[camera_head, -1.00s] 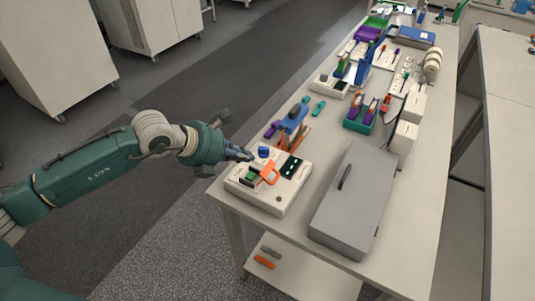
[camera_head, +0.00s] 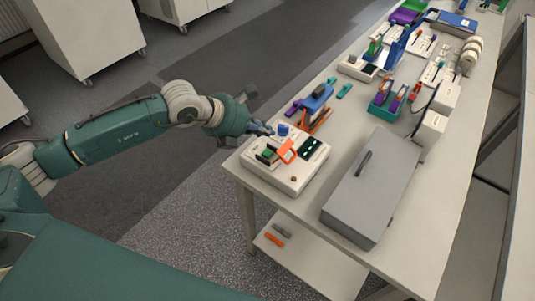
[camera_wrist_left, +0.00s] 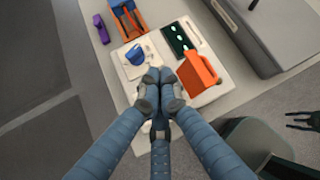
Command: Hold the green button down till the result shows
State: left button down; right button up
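The white cycler box (camera_head: 312,172) sits at the table's near left corner. On its top are a blue knob (camera_head: 283,129), a dark display (camera_head: 311,145) with small pale marks, an orange lever-like part (camera_head: 287,151) and a green part (camera_head: 267,153). My left gripper (camera_head: 264,128) is at the box's back left edge, beside the knob. In the left wrist view its fingers (camera_wrist_left: 152,76) are together over the panel, just below the knob (camera_wrist_left: 135,55); no green button shows there, and contact cannot be told. A dark gripper, seemingly my right one (camera_wrist_left: 303,121), shows with spread fingers.
A grey lidded case (camera_head: 371,187) stands right of the box. A blue and orange stand (camera_head: 317,100) is close behind it. A green holder (camera_head: 386,105) and white units (camera_head: 431,133) are farther back. Open floor lies left of the table.

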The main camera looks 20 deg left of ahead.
aim_at(265, 154)
pick_arm(q)
notch_tip(265, 154, down, 6)
jog(key=b, duration=0.3)
jog(key=shift+r, duration=0.25)
jog(key=shift+f+b, duration=0.25)
jog(key=shift+b, duration=0.2)
dwell(0.6)
jog(key=shift+f+b, duration=0.4)
jog(key=shift+b, duration=0.15)
jog(key=shift+f+b, duration=0.25)
jog(key=shift+b, duration=0.05)
dwell(0.3)
jog(key=shift+f, duration=0.25)
dwell(3.5)
jog(key=shift+r, duration=0.15)
dwell(0.7)
jog(key=shift+r, duration=0.75)
